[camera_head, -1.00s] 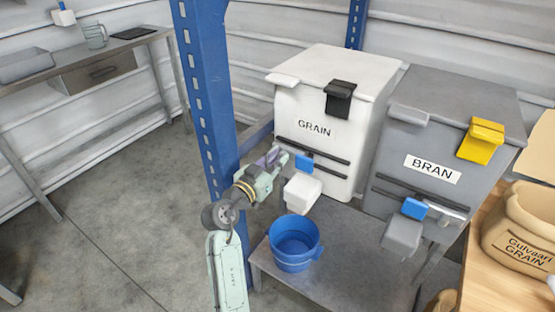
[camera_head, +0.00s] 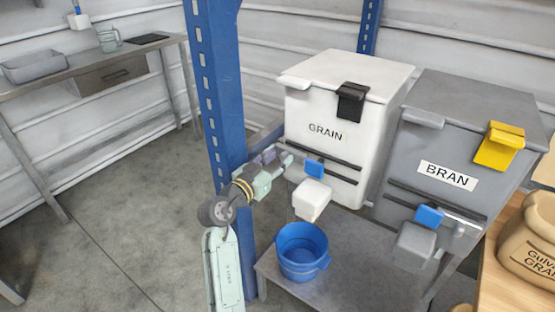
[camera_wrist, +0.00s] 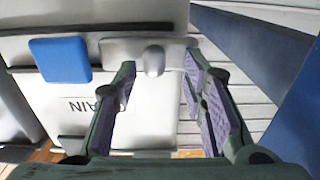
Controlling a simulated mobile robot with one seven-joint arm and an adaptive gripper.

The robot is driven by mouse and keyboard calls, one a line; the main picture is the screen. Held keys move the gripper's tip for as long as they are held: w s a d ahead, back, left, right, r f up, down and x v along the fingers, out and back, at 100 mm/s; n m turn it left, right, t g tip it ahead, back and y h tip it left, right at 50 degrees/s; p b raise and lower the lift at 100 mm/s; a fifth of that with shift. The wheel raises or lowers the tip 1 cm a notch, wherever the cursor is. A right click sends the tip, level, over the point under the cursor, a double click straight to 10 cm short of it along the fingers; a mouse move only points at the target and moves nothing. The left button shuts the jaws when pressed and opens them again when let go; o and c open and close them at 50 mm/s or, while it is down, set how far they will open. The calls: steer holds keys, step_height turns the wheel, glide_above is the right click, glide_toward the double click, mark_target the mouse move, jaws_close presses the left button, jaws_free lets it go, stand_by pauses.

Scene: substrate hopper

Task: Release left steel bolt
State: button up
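The left steel bolt (camera_wrist: 153,62) is a grey metal rod with a rounded knob on a steel plate, beside the blue block (camera_wrist: 60,60) on the GRAIN hopper (camera_wrist: 150,115). In the wrist view, where the lettering is upside down, my gripper (camera_wrist: 159,72) is open. Its purple-padded fingers stand on either side of the knob, with visible gaps; I cannot tell any contact. In the head view, my gripper (camera_head: 286,159) is at the lower left of the white GRAIN hopper (camera_head: 325,110), and the bolt is hard to make out there.
A white spout (camera_head: 312,199) sits below the blue block (camera_head: 315,168), above a blue bucket (camera_head: 300,252) on a low grey table (camera_head: 350,285). The blue post (camera_head: 217,110) stands close to my arm. The grey BRAN hopper (camera_head: 450,125) stands at right. Floor at left is clear.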

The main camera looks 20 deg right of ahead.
steer(key=v, duration=1.2)
steer(key=shift+s, duration=0.1)
